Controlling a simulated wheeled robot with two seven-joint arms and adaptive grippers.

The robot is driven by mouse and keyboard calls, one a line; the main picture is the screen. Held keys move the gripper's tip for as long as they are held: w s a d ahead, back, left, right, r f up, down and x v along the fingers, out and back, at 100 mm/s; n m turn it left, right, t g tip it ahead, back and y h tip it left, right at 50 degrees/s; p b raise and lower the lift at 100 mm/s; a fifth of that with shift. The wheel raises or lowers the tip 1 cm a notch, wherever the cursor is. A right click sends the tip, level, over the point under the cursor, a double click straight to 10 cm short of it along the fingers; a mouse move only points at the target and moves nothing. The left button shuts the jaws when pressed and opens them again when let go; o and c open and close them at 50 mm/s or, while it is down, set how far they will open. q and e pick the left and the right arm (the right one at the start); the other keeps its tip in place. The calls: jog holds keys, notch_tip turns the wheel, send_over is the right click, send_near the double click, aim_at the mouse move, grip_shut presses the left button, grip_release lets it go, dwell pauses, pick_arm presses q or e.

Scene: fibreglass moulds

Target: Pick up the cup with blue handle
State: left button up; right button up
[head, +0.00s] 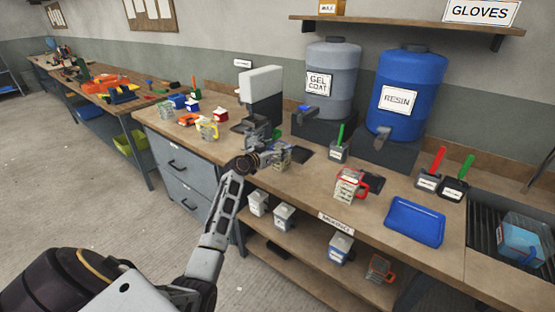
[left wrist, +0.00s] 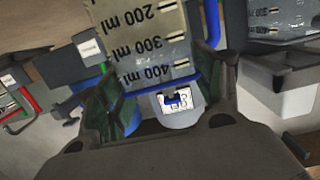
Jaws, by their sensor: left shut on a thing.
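My left gripper (head: 272,152) is over the bench, below the gel coat drum. In the left wrist view its fingers (left wrist: 165,92) are shut on a clear measuring cup (left wrist: 145,40) with black ml marks, a blue rim and a blue handle (left wrist: 212,22). In the head view this cup (head: 284,157) is partly hidden by the gripper. I cannot tell whether its base touches the worktop. My right gripper is in neither view.
A red-handled cup (head: 349,186) and a blue tray (head: 414,221) stand to the right. A yellow-handled cup (head: 208,131) is to the left. The gel coat drum (head: 333,75) and blue resin drum (head: 405,92) stand behind. A sink (head: 485,222) is at far right.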

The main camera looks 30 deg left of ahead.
pick_arm(q)
jog(key=c, duration=0.3)
jog(key=shift+r, duration=0.1)
jog(key=shift+r, duration=4.95)
